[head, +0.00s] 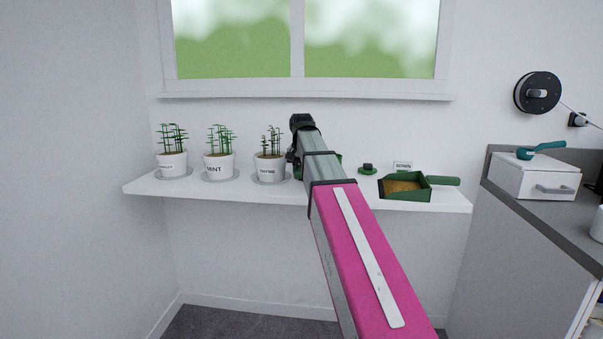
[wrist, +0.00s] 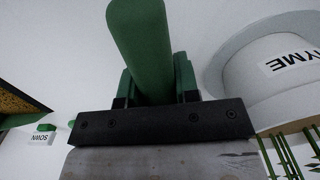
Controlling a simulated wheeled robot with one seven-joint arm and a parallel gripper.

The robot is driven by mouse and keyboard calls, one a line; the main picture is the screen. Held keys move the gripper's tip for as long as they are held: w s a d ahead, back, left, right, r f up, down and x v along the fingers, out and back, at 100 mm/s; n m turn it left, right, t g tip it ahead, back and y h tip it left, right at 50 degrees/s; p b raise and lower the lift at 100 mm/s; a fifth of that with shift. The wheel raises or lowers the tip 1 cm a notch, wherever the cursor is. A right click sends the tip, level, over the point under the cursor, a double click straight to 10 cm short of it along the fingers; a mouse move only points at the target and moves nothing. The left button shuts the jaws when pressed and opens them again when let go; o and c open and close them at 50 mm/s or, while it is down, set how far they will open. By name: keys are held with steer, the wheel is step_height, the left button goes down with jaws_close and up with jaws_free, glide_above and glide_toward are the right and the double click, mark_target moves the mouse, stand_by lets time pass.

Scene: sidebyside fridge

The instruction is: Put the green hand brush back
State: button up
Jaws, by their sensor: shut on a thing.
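The green hand brush shows as a thick green handle (wrist: 138,40) in the wrist view. My gripper (wrist: 155,88) is shut on it, with a finger on each side. In the head view my arm hides most of the gripper and brush; a bit of green (head: 338,158) shows beside the arm, over the shelf right of the thyme pot. The brush's bristles are hidden, and I cannot tell whether it touches the shelf. A green dustpan (head: 432,190) with brown material in it lies on the white shelf (head: 235,187), to the right.
Labelled white herb pots, including thyme (head: 270,169) and mint (head: 219,168), stand left of my gripper. A small dark green object (head: 368,169) and a label card (head: 403,166) stand behind the dustpan. A white drawer box (head: 535,178) with a teal tool sits on the right counter.

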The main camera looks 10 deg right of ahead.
steer(key=shift+f, duration=0.35)
steer(key=o, duration=1)
steer(key=r, duration=1.1)
steer(key=shift+a+r, duration=0.1)
steer(key=shift+a, duration=0.1)
